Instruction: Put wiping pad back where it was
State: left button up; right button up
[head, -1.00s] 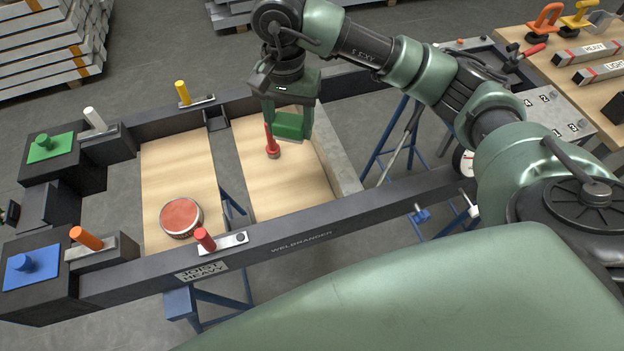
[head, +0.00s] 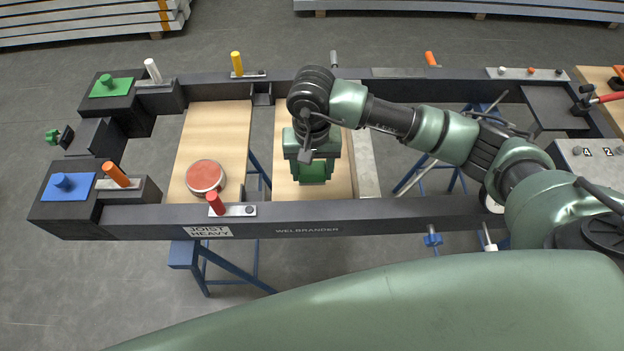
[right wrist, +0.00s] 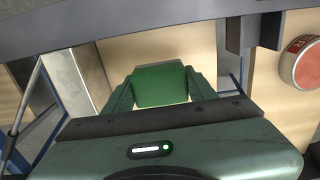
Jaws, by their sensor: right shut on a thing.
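The wiping pad looks to be the bright green block (head: 313,173) between the fingers of my right gripper (head: 312,168). The right gripper is shut on it, above the right-hand wooden board (head: 284,187). In the right wrist view the green pad (right wrist: 162,86) sits between both fingers, with pale board behind it. I cannot tell how high it is above the board. My left gripper is not in view.
A black frame (head: 380,213) surrounds the boards, with upright pegs along its rails, among them a red peg (head: 215,203) and a yellow peg (head: 237,63). A round red tin (head: 206,176) sits on the left board (head: 212,125). A grey bar (head: 363,165) borders the right board.

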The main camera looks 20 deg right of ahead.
aim_at(312, 191)
jog(key=shift+f, duration=0.7)
notch_tip(312, 191, down, 4)
jog(key=shift+f+p, duration=0.1)
jog(key=shift+p, duration=0.2)
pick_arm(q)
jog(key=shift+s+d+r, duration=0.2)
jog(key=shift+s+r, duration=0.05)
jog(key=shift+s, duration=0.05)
pick_arm(e)
jog(key=shift+f, duration=0.15)
jog(key=o, duration=1.3)
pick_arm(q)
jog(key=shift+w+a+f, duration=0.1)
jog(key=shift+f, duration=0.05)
